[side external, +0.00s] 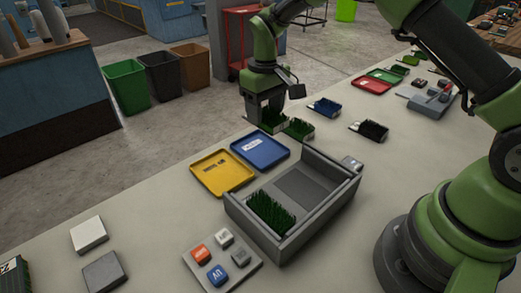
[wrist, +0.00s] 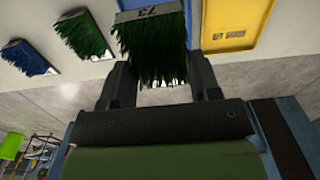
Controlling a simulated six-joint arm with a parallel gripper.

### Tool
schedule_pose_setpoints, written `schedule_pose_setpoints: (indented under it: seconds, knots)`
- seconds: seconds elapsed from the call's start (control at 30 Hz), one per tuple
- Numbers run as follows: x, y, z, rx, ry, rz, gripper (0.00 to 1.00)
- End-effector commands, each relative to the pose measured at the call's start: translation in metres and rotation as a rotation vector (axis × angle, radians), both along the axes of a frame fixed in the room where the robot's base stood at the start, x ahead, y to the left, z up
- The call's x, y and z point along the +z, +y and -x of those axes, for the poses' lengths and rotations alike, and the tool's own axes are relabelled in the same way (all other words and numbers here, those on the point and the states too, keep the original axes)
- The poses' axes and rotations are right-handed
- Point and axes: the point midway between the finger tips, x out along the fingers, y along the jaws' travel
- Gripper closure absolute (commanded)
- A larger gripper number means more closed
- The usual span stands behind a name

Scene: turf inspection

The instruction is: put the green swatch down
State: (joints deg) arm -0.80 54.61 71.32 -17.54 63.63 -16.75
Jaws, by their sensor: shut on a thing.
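My gripper (side external: 268,112) is shut on a dark green turf swatch (side external: 274,124), close over the table near its far edge. In the wrist view my gripper (wrist: 160,82) has a finger on each side of this swatch (wrist: 150,50), whose white label strip faces the top of the picture. I cannot tell whether it touches the table. A second green swatch (side external: 299,129) lies just right of it in the side view, and left of it in the wrist view (wrist: 83,35).
A blue tray (side external: 247,141) and a yellow tray (side external: 211,182) lie nearby. A grey open box (side external: 308,217) holds another green swatch (side external: 270,213). Blue (side external: 325,107) and black (side external: 370,131) swatches lie to the right. A button panel (side external: 243,272) is in front.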

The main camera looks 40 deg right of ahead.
Motion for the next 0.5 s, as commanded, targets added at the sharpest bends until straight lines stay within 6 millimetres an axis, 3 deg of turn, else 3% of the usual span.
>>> schedule_pose_setpoints:
  seconds: [0.27,0.5]
  knots:
    - [-0.001,-0.005,-0.022,-0.008,-0.003,-0.003,0.68]
    - [-0.042,-0.005,-0.023,-0.008,0.001,-0.005,0.68]
